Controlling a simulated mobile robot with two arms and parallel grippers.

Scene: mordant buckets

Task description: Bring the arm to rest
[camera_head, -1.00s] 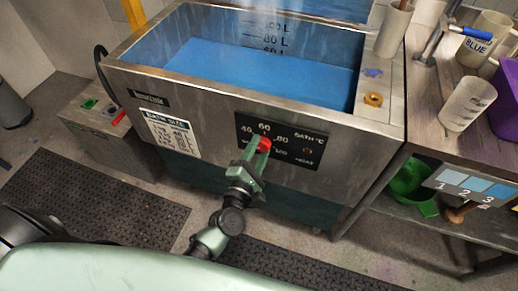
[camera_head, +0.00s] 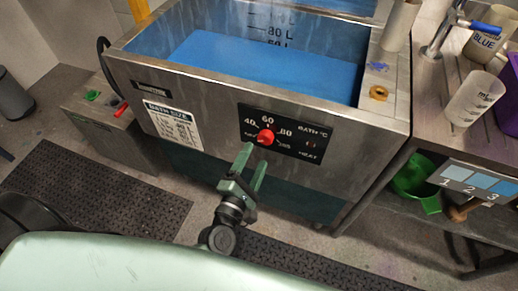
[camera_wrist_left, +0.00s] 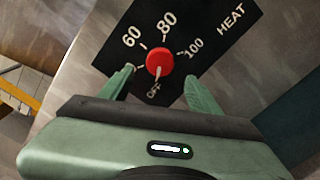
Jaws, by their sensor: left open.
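My left gripper (camera_head: 250,170) is open and empty in the head view, a little in front of and below the red dial knob (camera_head: 265,137) on the steel bath's black control panel (camera_head: 308,139). In the left wrist view the two green fingers (camera_wrist_left: 158,88) stand apart, with the red knob (camera_wrist_left: 159,62) showing beyond and between them. They do not appear to touch it. The knob's white mark points down towards OFF in the wrist view. My right gripper is not in view.
The steel bath (camera_head: 200,96) holds blue liquid (camera_head: 265,68). Dark mats (camera_head: 110,190) lie on the floor.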

